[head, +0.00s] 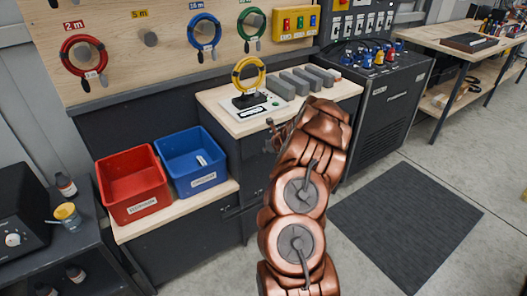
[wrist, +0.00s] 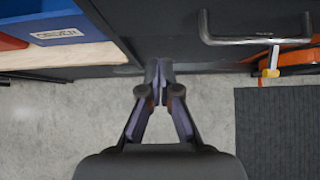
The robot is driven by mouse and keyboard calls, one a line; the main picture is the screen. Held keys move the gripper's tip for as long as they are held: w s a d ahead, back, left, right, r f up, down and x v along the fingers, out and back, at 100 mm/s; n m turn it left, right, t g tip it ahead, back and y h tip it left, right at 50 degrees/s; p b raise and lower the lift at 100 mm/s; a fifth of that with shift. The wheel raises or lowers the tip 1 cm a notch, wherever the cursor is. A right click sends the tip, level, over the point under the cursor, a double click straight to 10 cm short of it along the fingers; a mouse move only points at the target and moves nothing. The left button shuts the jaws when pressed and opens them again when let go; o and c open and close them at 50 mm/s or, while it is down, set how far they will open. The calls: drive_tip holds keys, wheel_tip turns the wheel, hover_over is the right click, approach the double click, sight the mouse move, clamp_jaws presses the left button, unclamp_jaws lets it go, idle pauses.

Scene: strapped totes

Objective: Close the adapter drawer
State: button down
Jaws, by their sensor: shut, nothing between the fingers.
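The dark cabinet (head: 244,150) under the wooden worktop holds the drawer fronts; my arm covers much of it in the head view. In the wrist view a grey bar handle (wrist: 255,40) stands on a dark front at the upper right. I cannot tell which front is the adapter drawer or how far it is out. My gripper (wrist: 158,68) is shut and empty, pointing at the dark front, left of the handle and apart from it. In the head view the gripper (head: 278,134) is small and partly hidden beside the worktop's front edge.
A red bin (head: 133,184) and a blue bin (head: 191,162) stand on a lower wooden shelf at left. An orange object (wrist: 297,60) is near the handle. A dark mat (head: 405,225) lies on open floor at right. A black cabinet (head: 385,105) stands behind.

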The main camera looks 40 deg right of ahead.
drive_tip(key=v, duration=0.6)
drive_tip(key=shift+s+b, duration=0.2)
drive_tip(key=shift+b, duration=0.1)
drive_tip(key=shift+r, duration=0.1)
